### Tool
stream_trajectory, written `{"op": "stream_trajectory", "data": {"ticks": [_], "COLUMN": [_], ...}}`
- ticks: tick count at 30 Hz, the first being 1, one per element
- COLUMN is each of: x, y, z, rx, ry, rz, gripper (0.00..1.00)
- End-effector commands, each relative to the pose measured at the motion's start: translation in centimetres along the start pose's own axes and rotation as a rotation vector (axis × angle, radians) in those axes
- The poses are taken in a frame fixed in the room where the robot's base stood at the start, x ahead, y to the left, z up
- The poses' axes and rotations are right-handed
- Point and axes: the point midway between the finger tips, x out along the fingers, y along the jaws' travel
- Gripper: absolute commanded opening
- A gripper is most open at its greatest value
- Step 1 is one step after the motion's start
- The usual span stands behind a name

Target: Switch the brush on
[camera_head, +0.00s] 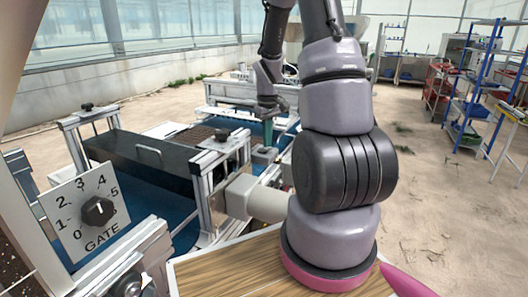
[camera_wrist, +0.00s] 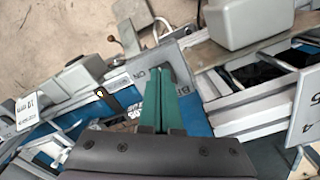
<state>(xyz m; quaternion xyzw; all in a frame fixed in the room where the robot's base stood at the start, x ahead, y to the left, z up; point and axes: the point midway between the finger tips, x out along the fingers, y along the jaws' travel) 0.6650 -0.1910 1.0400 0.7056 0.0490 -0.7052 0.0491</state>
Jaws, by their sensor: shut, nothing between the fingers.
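My gripper (camera_head: 265,148) hangs over the middle of the seeder, in front of its far end. In the wrist view its two green fingers (camera_wrist: 172,88) are together with nothing between them. The fingertips are beside a grey panel (camera_wrist: 145,82) with partly readable lettering. A small black part (camera_wrist: 104,95) is left of the fingers on the blue-and-grey machine side. I cannot tell whether it is the brush switch. The brush itself is not clearly visible.
A white GATE dial plate (camera_head: 75,222) with a black knob (camera_head: 97,210) is at the left. A dark hopper-like box (camera_head: 140,155) stands behind it. A black-knobbed lever (camera_wrist: 115,42) is in the wrist view. Blue shelving (camera_head: 480,85) stands far right, beyond bare floor.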

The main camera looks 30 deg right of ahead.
Motion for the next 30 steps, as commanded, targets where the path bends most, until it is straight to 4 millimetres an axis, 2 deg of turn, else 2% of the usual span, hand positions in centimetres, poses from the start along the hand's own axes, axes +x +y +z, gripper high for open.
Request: {"op": "stream_trajectory", "data": {"ticks": [25, 30], "x": [1.3, 0.9], "y": [0.0, 0.0], "z": [0.0, 0.0], "rx": [0.000, 0.000], "ry": [-0.001, 0.001], "rz": [-0.001, 0.000], "gripper": [0.00, 0.00]}}
